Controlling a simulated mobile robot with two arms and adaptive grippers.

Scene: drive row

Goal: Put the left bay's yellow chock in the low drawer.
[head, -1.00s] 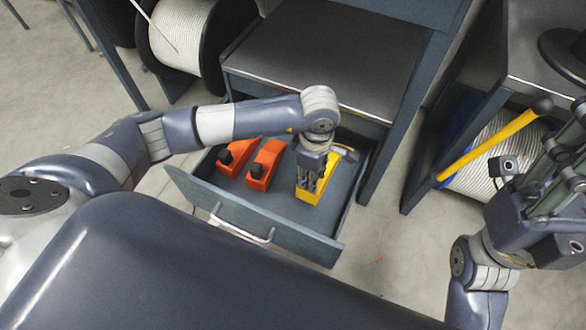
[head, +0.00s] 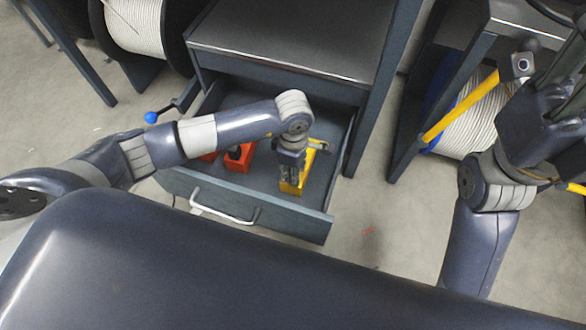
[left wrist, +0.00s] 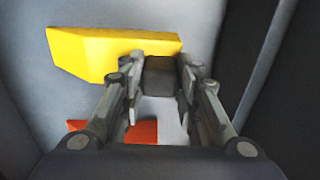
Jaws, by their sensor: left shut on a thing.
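The yellow chock (head: 296,180) is inside the open low drawer (head: 262,217), toward its right side. My left gripper (head: 290,172) reaches down into the drawer and is shut on the chock's dark grip block. In the left wrist view the fingers (left wrist: 160,95) flank this block, with the yellow body (left wrist: 100,52) beyond. I cannot tell whether the chock touches the drawer floor. My right gripper (head: 555,75) is at the right edge, away from the drawer; its fingertips are not clear.
Red-orange chocks (head: 238,158) lie in the drawer left of the yellow one, partly hidden by my left arm. A dark bench (head: 290,35) stands above the drawer. A blue-knobbed lever (head: 152,117) is to the left. A cable reel (head: 140,25) and a yellow bar (head: 460,105) flank the bench.

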